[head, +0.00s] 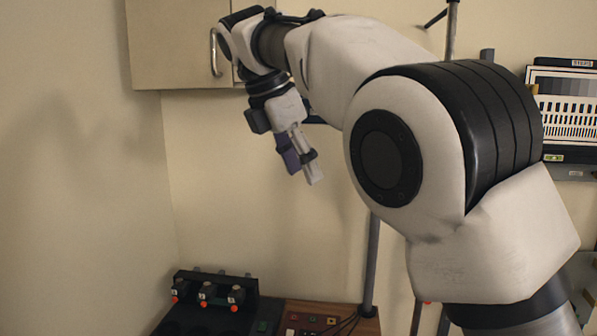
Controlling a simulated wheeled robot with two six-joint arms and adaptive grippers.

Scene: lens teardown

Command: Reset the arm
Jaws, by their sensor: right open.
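My right arm (405,150) fills the middle and right of the head view, raised and bent, its wrist at the upper middle. My right gripper (304,175) hangs below the wrist with its fingers pointing down. It is open, and I see nothing between the fingers. It is in the air in front of the plain wall, apart from the bench below. My left gripper is not in view.
A wall cabinet (165,50) with a metal handle is behind the wrist at upper left. A dark rack (215,290) with several orange-tipped tools stands at lower left, beside a wooden bench top (372,326). A vertical pole (371,265) rises there. A test chart (570,105) is at right.

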